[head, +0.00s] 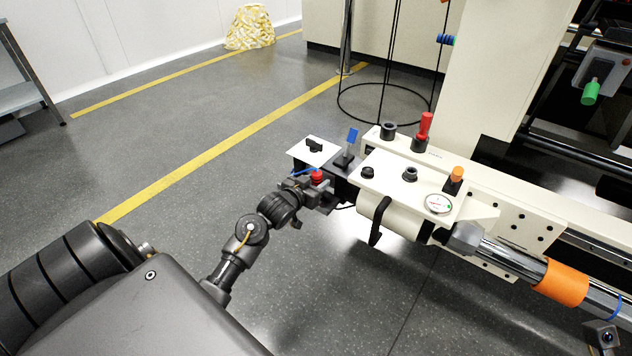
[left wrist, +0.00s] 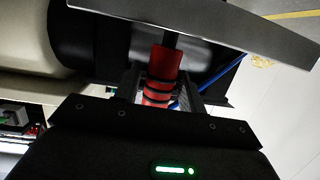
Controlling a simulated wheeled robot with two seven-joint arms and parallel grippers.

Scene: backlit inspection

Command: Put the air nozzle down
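The air nozzle (head: 317,176) shows as a small red piece at my left gripper (head: 318,188), at the near end of the machine's cream beam. In the left wrist view the nozzle (left wrist: 162,75) is a red cylinder with black bands. It stands between the two fingers of the left gripper (left wrist: 160,88), which look closed against its sides. A blue hose (left wrist: 220,72) runs off to the right of it. I cannot tell whether the nozzle touches a holder. My right gripper is not in view.
A white plate with a black knob (head: 314,150) and a blue flag-like piece (head: 351,135) stand close by the left gripper. A cream box with a dial gauge (head: 439,203) and a black handle (head: 379,220) lies to the right.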

